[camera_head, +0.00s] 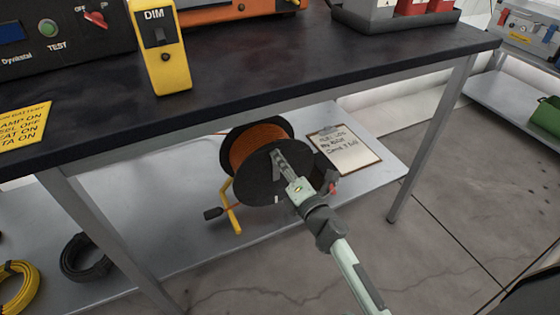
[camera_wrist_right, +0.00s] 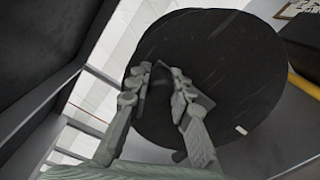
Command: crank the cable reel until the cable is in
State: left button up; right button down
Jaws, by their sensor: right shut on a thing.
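The cable reel (camera_head: 265,145) stands on the lower shelf under the bench, with orange cable wound between black round flanges. The near flange also fills much of the right wrist view (camera_wrist_right: 225,65). My right gripper (camera_head: 281,160) is at the near flange and shut on a dark part of the reel. In the right wrist view its fingers (camera_wrist_right: 163,72) lie against the flange, and the exact part between them is hard to see. My left gripper is not in view.
The dark benchtop (camera_head: 270,60) overhangs the shelf (camera_head: 160,235). A clipboard (camera_head: 345,147) lies right of the reel. Black (camera_head: 85,258) and yellow (camera_head: 18,285) cable coils lie at left. A bench leg (camera_head: 430,140) stands at right, with open floor in front.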

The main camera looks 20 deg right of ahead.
jog(key=shift+d, duration=0.15)
jog(key=c, duration=1.3)
grip_release()
jog(key=shift+c, duration=0.2)
jog(key=shift+s, duration=0.1)
jog(key=s, duration=0.7)
jog(key=shift+s, duration=0.2)
